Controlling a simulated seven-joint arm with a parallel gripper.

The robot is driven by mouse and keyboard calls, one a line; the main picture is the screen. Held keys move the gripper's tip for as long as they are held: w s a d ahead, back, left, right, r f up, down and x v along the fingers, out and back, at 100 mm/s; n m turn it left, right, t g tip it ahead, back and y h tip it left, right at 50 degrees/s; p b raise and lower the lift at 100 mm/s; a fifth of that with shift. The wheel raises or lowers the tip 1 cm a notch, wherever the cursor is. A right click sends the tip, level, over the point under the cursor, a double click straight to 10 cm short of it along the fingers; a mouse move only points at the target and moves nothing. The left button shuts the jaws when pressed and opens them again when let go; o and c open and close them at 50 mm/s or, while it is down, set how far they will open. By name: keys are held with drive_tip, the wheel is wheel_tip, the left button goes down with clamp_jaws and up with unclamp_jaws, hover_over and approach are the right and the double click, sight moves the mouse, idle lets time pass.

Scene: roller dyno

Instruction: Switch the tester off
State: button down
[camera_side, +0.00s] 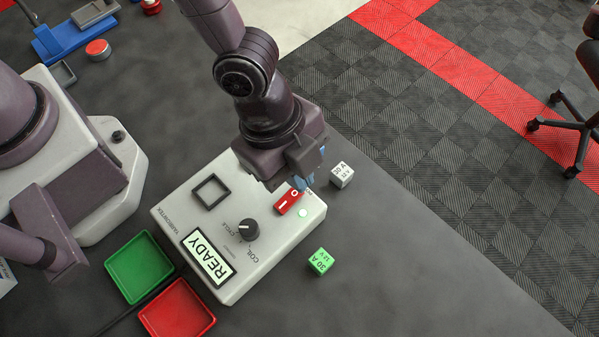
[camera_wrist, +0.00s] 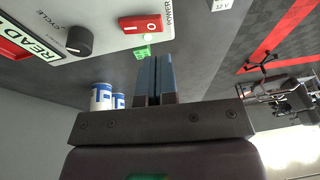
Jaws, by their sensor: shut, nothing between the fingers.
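The tester (camera_side: 172,212) is a pale box with a display (camera_side: 208,257) reading READY, a dark CYCLE knob (camera_side: 249,229) and a black square socket (camera_side: 211,193). Its red rocker switch (camera_side: 285,204), marked I and O, sits near the far right edge; it also shows in the wrist view (camera_wrist: 133,26). I cannot tell which end is pressed. A pale green lamp (camera_side: 303,213) beside it looks lit. My gripper (camera_side: 309,181) is shut and empty, close to the O end in the side view. In the wrist view its blue fingertips (camera_wrist: 155,58) appear apart from the switch.
A green tray (camera_side: 139,266) and a red tray (camera_side: 178,309) stand at lower left. A red button (camera_side: 97,49) is at upper left.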

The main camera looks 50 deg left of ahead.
sight(307, 196)
drive_tip(key=shift+w+f, duration=0.15)
drive_tip(key=shift+f, duration=0.6)
drive_tip(key=shift+w+f, duration=0.15)
drive_tip(key=shift+f, duration=0.6)
drive_tip(key=shift+w+f+g, duration=0.4)
drive_tip(key=shift+f+g, duration=0.15)
drive_tip(key=shift+g, duration=0.25)
drive_tip(key=shift+w+f, duration=0.35)
drive_tip(key=shift+f, duration=0.05)
drive_tip(key=shift+a, duration=0.1)
